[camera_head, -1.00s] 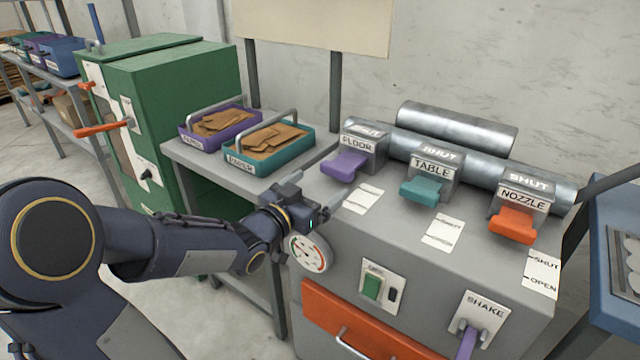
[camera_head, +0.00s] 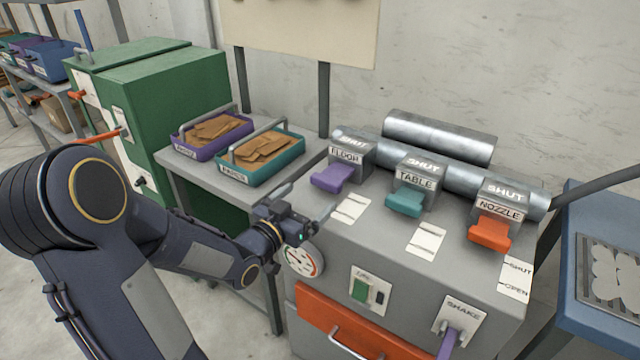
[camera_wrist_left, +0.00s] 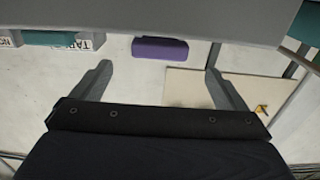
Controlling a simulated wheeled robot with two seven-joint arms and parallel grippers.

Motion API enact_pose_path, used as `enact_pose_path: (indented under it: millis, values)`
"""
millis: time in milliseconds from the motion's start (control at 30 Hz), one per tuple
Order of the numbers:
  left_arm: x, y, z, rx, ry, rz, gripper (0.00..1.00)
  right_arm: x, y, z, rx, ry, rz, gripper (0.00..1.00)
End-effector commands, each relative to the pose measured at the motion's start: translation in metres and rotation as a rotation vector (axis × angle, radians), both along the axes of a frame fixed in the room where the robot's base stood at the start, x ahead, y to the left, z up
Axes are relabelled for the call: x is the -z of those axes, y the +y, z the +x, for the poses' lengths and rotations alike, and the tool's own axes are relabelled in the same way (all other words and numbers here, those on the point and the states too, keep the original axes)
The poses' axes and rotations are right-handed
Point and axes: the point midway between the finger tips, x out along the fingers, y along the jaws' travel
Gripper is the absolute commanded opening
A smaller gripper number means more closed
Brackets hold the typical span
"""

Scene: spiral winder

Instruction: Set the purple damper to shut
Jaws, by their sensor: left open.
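The purple damper (camera_head: 332,178) is a short handle sticking out of the grey block marked FLOOR, at the left end of the row on the grey machine's top. Its small white plate (camera_head: 351,208) lies below it, the print too small to read. In the left wrist view the purple handle (camera_wrist_left: 160,48) shows ahead, centred between my fingertips and apart from them. My left gripper (camera_head: 308,200) is open and empty, in front of and slightly left of the purple handle, near the machine's front left edge. My right gripper is out of view.
A teal TABLE handle (camera_head: 405,202) and an orange NOZZLE handle (camera_head: 490,233) stand right of the purple one. A pressure gauge (camera_head: 303,260) is on the front below my gripper. Purple (camera_head: 187,150) and teal (camera_head: 285,170) trays sit on the side table.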

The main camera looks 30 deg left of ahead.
Motion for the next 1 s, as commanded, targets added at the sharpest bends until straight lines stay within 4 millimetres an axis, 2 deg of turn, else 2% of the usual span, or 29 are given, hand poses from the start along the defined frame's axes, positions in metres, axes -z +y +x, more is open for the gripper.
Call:
enact_pose_path:
  millis: [100, 300, 433, 700, 1000]
  values:
    - [0.001, -0.002, 0.021, 0.003, 0.000, -0.001, 0.95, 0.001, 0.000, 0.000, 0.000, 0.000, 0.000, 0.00]
    - [0.000, -0.004, 0.049, 0.001, 0.000, -0.001, 0.95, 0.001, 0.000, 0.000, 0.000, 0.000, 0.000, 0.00]
    - [0.000, -0.005, 0.057, 0.001, 0.000, 0.001, 0.95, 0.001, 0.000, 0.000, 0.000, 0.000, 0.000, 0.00]
    - [0.000, -0.005, 0.059, 0.000, 0.001, 0.000, 0.95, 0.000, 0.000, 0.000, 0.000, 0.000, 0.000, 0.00]
    - [0.000, -0.005, 0.059, 0.000, 0.001, 0.000, 0.57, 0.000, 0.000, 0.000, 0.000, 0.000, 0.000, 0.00]
